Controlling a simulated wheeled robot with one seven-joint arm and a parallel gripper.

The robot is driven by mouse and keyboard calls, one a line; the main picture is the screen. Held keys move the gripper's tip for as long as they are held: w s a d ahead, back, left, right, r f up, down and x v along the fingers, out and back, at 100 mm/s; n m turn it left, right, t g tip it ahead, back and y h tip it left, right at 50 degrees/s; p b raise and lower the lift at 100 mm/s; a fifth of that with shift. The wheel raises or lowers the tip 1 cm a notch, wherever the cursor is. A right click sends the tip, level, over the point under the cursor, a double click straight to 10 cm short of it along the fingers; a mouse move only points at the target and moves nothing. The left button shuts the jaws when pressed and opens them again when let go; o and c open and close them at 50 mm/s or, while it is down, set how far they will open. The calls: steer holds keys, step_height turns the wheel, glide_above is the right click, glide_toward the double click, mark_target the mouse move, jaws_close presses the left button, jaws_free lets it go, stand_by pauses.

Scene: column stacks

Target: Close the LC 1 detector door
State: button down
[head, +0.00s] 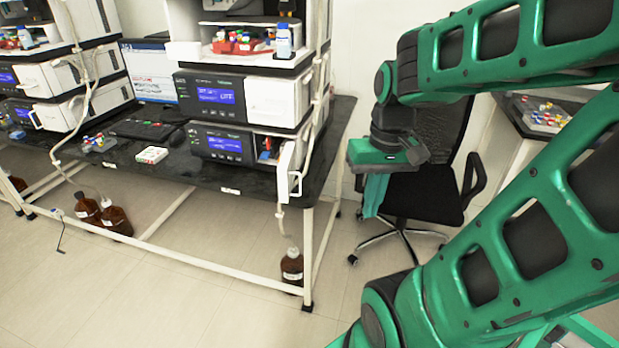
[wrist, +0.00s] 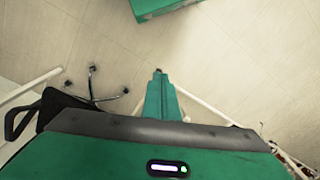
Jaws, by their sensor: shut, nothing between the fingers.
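The right column stack's lowest module (head: 222,146) has a lit blue display. A white door (head: 290,170) at its right end stands swung open toward me, past the bench's front edge, and leaves the compartment (head: 266,152) with small coloured parts exposed. I cannot read a label that says which stack is LC 1. My gripper (head: 374,212) is shut and empty, pointing down, to the right of the open door and apart from it, in front of the chair. In the wrist view its closed fingers (wrist: 159,76) hang over bare floor; the door does not show there.
A black office chair (head: 428,190) stands behind my gripper. Brown bottles (head: 292,268) stand on the floor under the bench (head: 150,172). Tubing hangs beside the right stack.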

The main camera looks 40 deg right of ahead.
steer(key=w+d+n+t+y, duration=0.2)
steer(key=w+d, duration=0.2)
steer(key=w, duration=0.3)
steer(key=w+d+f+n+t+y, duration=0.1)
steer(key=w+d, duration=0.2)
steer(key=w, duration=0.3)
steer(key=w+d+n+t+y, duration=0.2)
steer(key=w+d, duration=0.2)
steer(key=w, duration=0.3)
steer(key=w+a+f, duration=0.4)
steer(key=a+f, duration=0.4)
steer(key=shift+w+a, duration=0.2)
steer(key=shift+w, duration=0.15)
